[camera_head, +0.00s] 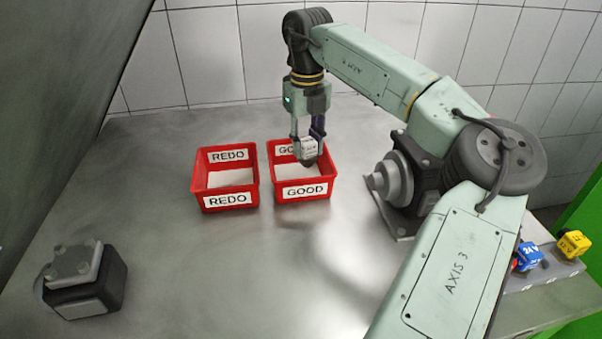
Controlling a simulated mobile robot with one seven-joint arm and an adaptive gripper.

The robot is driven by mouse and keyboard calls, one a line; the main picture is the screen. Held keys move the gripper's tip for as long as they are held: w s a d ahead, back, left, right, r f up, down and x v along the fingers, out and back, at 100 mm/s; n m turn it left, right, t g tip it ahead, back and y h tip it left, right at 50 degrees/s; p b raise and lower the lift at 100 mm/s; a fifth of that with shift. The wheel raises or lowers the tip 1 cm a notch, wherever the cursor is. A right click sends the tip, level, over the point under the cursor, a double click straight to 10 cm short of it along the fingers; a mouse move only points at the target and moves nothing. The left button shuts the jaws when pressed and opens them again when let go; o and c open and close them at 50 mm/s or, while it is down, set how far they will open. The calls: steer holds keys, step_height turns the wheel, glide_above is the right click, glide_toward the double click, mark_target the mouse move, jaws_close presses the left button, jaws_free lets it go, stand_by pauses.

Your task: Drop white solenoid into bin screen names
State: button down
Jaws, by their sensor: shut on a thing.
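My gripper (308,138) points down and is shut on a white solenoid (309,147) with small dark print and a dark lower end. The solenoid hangs over the red bin labelled GOOD (326,181). It appears at about rim level in the picture, but its exact height is hard to tell. It partly covers the bin's back label. A matching red bin labelled REDO (206,187) stands just left of the GOOD bin. The visible floors of both bins look empty and pale. No readable screen text is in view.
A grey pump-like part (395,182) stands right of the GOOD bin, beside my arm. A blue solenoid (529,256) and a yellow solenoid (573,244) sit on a rack at lower right. A black and grey block (85,281) lies at lower left. The metal table's front middle is clear.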

steer(key=c, duration=1.2)
jaws_free()
step_height(320, 180, up, 12)
